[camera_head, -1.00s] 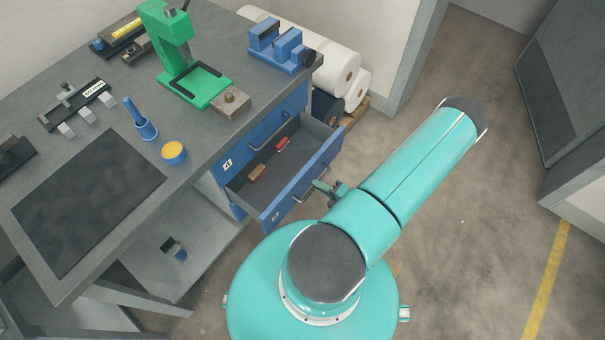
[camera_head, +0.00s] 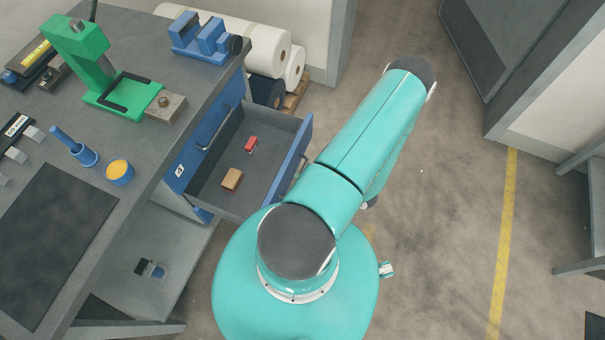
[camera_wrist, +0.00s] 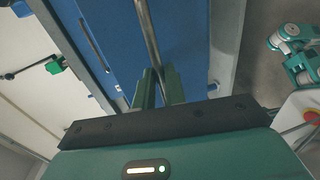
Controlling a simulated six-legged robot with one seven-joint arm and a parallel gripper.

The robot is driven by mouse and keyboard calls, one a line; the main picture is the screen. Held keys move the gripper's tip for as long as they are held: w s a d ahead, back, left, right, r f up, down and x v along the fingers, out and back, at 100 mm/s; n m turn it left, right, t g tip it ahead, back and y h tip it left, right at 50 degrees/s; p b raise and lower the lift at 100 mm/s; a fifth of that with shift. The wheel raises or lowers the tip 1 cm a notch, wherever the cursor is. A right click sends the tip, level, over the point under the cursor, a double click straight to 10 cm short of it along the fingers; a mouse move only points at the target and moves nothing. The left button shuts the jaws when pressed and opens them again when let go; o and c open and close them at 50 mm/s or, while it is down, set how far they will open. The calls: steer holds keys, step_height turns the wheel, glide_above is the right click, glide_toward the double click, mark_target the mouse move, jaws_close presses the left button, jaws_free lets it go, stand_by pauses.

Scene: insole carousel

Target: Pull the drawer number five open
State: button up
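The open drawer (camera_head: 215,192) stands far out of the blue cabinet below the bench in the head view. Its front panel (camera_head: 296,150) is seen from above and behind, so its number and handle are hidden there. In the wrist view, a metal bar handle (camera_wrist: 151,38) runs along a blue drawer front (camera_wrist: 188,50). My gripper (camera_wrist: 159,76) has its two green fingers on either side of the bar, close against it. My gripper is hidden behind my arm in the head view.
A brown block (camera_head: 232,180) and a red item (camera_head: 251,144) lie in the drawer. A closed drawer front with a number label (camera_head: 180,171) is above it. The floor to the right is clear up to a yellow line (camera_head: 505,220).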

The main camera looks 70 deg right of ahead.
steer(key=o, duration=0.3)
steer(key=shift+s, duration=0.1)
steer(key=v, duration=1.3)
steer(key=shift+s, duration=0.3)
